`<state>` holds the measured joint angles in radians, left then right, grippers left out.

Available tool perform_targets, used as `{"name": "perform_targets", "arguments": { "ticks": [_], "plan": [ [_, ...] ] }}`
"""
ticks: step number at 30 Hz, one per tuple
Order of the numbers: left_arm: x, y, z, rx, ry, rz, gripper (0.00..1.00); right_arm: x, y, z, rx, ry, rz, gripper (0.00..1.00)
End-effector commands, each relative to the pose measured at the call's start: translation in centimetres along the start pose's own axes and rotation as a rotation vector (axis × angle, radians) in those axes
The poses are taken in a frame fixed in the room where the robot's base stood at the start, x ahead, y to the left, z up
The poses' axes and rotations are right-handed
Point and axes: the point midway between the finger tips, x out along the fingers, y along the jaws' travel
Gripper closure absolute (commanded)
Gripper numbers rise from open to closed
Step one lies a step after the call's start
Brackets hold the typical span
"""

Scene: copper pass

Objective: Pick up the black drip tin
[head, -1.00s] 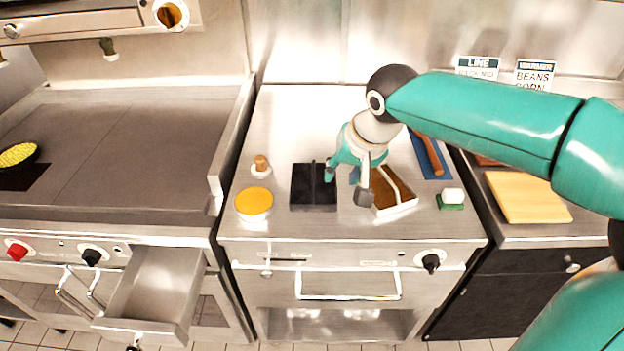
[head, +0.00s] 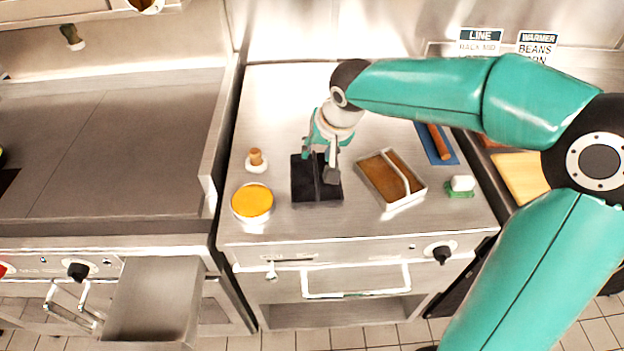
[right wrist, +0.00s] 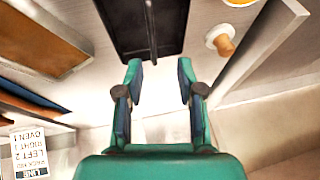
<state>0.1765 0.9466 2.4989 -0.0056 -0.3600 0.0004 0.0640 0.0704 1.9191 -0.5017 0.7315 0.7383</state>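The black drip tin (head: 317,190) is a square, dark tin with a raised bar across its middle. It lies on the steel counter between the yellow-topped round dish and the brown tray. My right gripper (head: 319,166) is over its back part in the head view, hiding some of it. In the right wrist view the tin (right wrist: 143,28) is ahead of my right gripper (right wrist: 160,70), whose fingers are spread with nothing between them. The bar points toward the gap between the fingers. My left gripper is in neither view.
A yellow-topped round dish (head: 252,202) and a small brown-knobbed white item (head: 257,161) are left of the tin. A drawer (head: 155,300) stands open at lower left.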

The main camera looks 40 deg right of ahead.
Motion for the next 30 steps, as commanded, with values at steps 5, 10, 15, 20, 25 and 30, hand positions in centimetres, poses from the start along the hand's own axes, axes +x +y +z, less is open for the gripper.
{"name": "perform_targets", "arguments": {
  "ticks": [5,10,15,20,25,30],
  "plan": [
    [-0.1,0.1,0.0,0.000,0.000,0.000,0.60,2.3,0.2,0.0,0.004,-0.001,0.003,0.62],
    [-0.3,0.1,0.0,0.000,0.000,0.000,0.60,3.1,0.4,0.1,0.005,0.000,0.003,0.62],
    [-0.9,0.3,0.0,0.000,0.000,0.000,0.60,5.1,0.9,0.4,0.006,-0.004,0.005,0.62],
    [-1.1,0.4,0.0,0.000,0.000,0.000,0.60,7.3,1.1,0.5,0.005,-0.001,0.003,0.62],
    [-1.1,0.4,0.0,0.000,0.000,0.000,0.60,8.0,1.1,0.4,0.005,0.001,0.001,0.62],
    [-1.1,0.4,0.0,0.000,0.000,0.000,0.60,8.0,1.1,0.4,0.006,0.002,0.001,0.64]
  ]
}}
